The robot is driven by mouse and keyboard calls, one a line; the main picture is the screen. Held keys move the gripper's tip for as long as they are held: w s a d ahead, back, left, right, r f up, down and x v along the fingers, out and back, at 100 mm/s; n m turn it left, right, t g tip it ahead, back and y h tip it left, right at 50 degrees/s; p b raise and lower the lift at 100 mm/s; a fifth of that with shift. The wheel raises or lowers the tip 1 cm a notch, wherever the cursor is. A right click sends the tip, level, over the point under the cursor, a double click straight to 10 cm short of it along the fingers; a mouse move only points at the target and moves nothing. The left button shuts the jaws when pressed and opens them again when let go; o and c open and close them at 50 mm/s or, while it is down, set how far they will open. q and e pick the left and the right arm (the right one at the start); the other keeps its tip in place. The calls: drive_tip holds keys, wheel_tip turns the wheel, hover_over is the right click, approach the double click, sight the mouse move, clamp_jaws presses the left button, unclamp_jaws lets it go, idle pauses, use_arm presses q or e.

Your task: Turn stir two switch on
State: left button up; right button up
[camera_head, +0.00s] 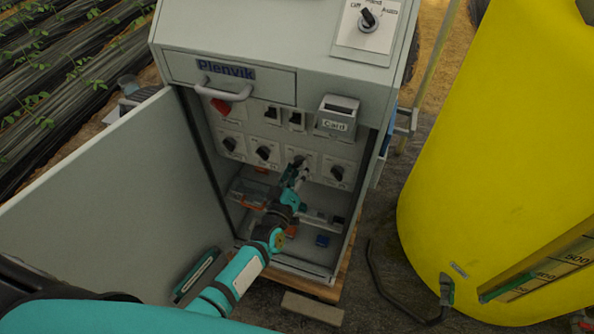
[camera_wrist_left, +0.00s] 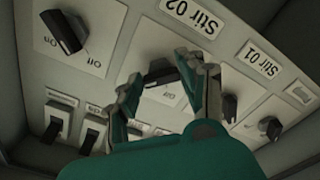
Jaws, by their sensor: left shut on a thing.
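The stir two switch is a black rotary knob on a pale plate in the cabinet's lower row, third from the left in the head view. In the left wrist view, the knob (camera_wrist_left: 160,68) sits between my fingers, with the upside-down "Stir 02" label (camera_wrist_left: 193,17) beside its plate. My left gripper (camera_head: 297,165) reaches into the open cabinet, and its fingers (camera_wrist_left: 165,85) are closed around this knob. The fingers cover part of the knob and its markings, so its exact setting is hard to read. My right gripper is in neither view.
Neighbouring knobs sit close on both sides: the Stir 01 knob (camera_wrist_left: 230,107) and another knob (camera_wrist_left: 65,32). The grey cabinet door (camera_head: 110,200) stands open at left. A yellow tank (camera_head: 500,150) stands at right. A "Card" box (camera_head: 337,118) juts out above the row.

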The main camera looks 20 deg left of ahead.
use_arm(q)
drive_tip(key=shift+f, duration=0.1)
drive_tip(key=o, duration=1.2)
drive_tip(key=shift+c, duration=0.2)
drive_tip(key=s, duration=1.2)
drive_tip(key=shift+a, duration=0.2)
drive_tip(key=s+f+m+g+h, duration=0.1)
drive_tip(key=s+f+m+g, duration=0.4)
drive_tip(key=f, duration=0.7)
drive_tip(key=s+f+m+g, duration=0.1)
drive_tip(key=s+f+g, duration=0.2)
drive_tip(key=s+f, duration=0.75)
drive_tip(key=s+a+f+m+g, duration=0.2)
drive_tip(key=s+a+f+g, duration=0.1)
drive_tip(key=s+f, duration=0.5)
drive_tip(key=s+a+f+m+g+y, duration=0.1)
drive_tip(key=s+f+g, duration=0.5)
drive_tip(key=s, duration=0.9)
wheel_tip(320, 180, down, 2)
drive_tip(key=a+m, duration=0.1)
drive_tip(key=a, duration=0.1)
drive_tip(key=shift+a+f+m+y, duration=0.2)
drive_tip(key=shift+a+m+y, duration=0.1)
drive_tip(key=shift+m, duration=0.1)
